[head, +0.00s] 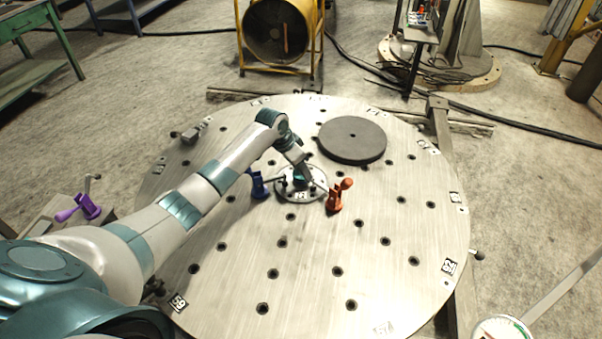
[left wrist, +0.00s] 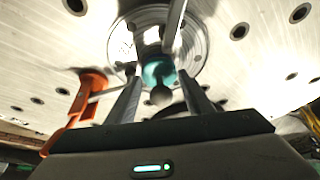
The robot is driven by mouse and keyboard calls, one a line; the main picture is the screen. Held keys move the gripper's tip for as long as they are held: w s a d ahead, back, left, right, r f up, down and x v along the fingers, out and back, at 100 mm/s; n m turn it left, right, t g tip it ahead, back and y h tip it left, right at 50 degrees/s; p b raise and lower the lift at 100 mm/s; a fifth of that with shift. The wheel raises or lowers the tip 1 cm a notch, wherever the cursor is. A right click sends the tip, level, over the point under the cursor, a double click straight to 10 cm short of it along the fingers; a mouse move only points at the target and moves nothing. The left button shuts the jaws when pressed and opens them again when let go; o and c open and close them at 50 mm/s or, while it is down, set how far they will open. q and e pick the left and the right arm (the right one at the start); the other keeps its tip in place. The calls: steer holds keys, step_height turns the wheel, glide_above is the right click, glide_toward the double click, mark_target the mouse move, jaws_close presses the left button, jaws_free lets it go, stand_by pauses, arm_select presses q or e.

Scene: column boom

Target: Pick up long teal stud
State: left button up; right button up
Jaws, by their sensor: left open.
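The teal stud (left wrist: 158,74) shows in the left wrist view, upright near the middle of a round metal fixture (left wrist: 187,38). In the head view the teal piece (head: 299,182) is partly hidden by my left gripper (head: 303,176), which is over the fixture (head: 288,195). In the left wrist view the two fingers of my left gripper (left wrist: 160,92) are apart, with the stud showing between and beyond them. I cannot tell whether either finger touches it. My right gripper is not in view.
An orange clamp (head: 335,197) stands right of the fixture and a blue clamp (head: 258,186) left of it. A dark disc (head: 352,140) lies behind on the large round plate (head: 310,290). A purple clamp (head: 80,208) is at the left. The plate's front is clear.

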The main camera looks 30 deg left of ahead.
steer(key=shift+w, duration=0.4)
arm_select(q)
steer(key=c, duration=0.7)
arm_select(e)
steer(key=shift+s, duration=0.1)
arm_select(q)
steer(key=shift+r, duration=0.1)
steer(key=shift+r, duration=0.45)
step_height(320, 180, up, 6)
steer(key=shift+w+f+b, duration=0.1)
steer(key=shift+f+b, duration=0.1)
steer(key=shift+b, duration=0.6)
step_height(320, 180, up, 11)
steer(key=shift+r+b, duration=0.2)
steer(key=shift+b, duration=0.85)
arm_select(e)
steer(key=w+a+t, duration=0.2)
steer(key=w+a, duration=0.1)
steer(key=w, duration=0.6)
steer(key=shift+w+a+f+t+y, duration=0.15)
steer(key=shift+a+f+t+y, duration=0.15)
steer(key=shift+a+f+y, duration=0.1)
